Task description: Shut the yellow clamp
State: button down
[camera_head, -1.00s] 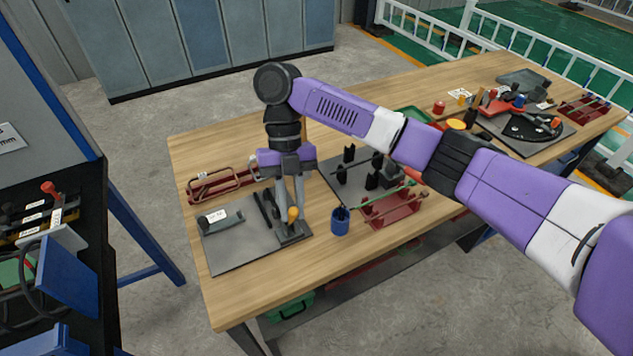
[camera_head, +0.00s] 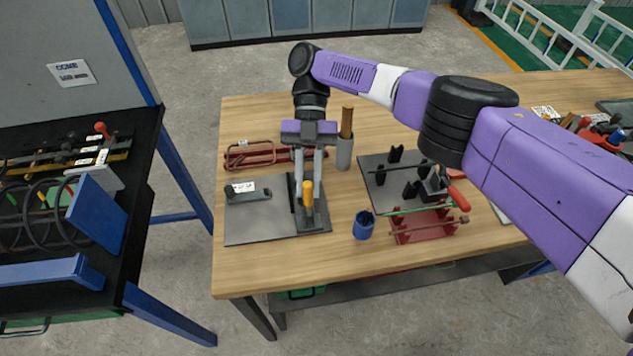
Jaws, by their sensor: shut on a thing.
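The yellow clamp's handle (camera_head: 308,194) stands roughly upright at the right side of a grey plate (camera_head: 262,228) on the wooden bench. Its dark base (camera_head: 313,219) sits on the plate's right part. My gripper (camera_head: 308,184) points straight down over the clamp, and its two grey fingers are shut around the upper part of the yellow handle. The fingers hide some of the handle and the clamp's linkage behind it. A dark bar lies just left of the clamp.
A grey cup with brown sticks (camera_head: 344,150) stands close behind right of my gripper. A blue cup (camera_head: 364,225) and a red rack (camera_head: 424,226) are to the right. A red tray (camera_head: 262,158) lies behind the plate. The bench's front left is clear.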

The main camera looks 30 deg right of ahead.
jog(key=shift+w+d+f, duration=0.1)
jog(key=shift+w, duration=0.1)
dwell(0.6)
jog(key=c, duration=1.3)
grip_release()
